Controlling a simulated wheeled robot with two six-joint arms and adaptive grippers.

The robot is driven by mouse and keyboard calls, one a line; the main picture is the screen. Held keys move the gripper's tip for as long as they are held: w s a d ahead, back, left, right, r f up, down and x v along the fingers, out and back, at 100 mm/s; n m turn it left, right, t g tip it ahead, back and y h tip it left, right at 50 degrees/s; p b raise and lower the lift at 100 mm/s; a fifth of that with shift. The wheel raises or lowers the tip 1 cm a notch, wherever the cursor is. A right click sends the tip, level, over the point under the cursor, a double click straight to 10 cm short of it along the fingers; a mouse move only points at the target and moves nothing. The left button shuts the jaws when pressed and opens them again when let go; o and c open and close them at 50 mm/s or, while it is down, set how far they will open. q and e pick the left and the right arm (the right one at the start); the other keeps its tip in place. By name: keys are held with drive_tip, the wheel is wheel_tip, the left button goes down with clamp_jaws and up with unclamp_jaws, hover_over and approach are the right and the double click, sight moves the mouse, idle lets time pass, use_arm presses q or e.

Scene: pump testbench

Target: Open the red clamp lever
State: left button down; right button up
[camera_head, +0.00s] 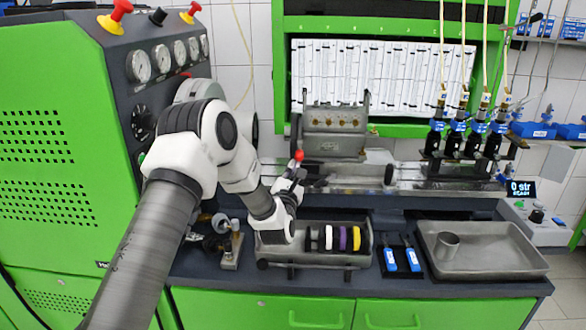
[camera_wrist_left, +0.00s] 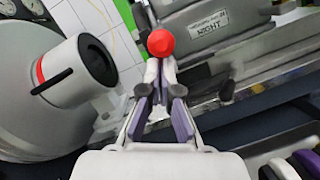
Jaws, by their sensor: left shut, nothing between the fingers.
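The clamp lever's red ball knob (camera_head: 299,155) shows in front of the grey metal clamp fixture (camera_head: 334,146) at the middle of the bench. In the left wrist view the red knob (camera_wrist_left: 161,42) sits at the tips of my fingers, in line with them. My left gripper (camera_head: 291,180) is shut and empty, just below the knob in the head view. In the left wrist view its fingers (camera_wrist_left: 162,75) point at the knob. I cannot tell whether they touch it. Most of the lever's stem is hidden behind the knob and fingers. My right gripper is not in view.
A grey tray with coloured rings (camera_head: 342,239) stands below my gripper. Blue-handled tools (camera_head: 402,258) and a metal tray with a cup (camera_head: 497,264) lie to the right. A green gauge cabinet (camera_head: 60,150) rises at left. A white cylindrical part (camera_wrist_left: 72,70) is close on the left in the wrist view.

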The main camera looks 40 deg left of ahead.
use_arm(q)
drive_tip(key=shift+s+r+p, duration=0.1)
drive_tip(key=shift+r+p, duration=0.2)
drive_tip(key=shift+r, duration=0.1)
drive_tip(key=shift+r+g, duration=0.15)
drive_tip(key=shift+g, duration=0.15)
drive_tip(key=w+a+r+g+h+p, duration=0.1)
drive_tip(key=w+r+g+h+p, duration=0.1)
drive_tip(key=r+p, duration=0.4)
drive_tip(key=w+a+r+n+g+h+p, duration=0.1)
drive_tip(key=w+a+r+g+p, duration=0.1)
drive_tip(key=r+g+p, duration=0.3)
drive_tip(key=shift+w+r+h+p, duration=0.45)
drive_tip(key=shift+w+p, duration=0.1)
drive_tip(key=shift+p, duration=0.1)
idle(0.4)
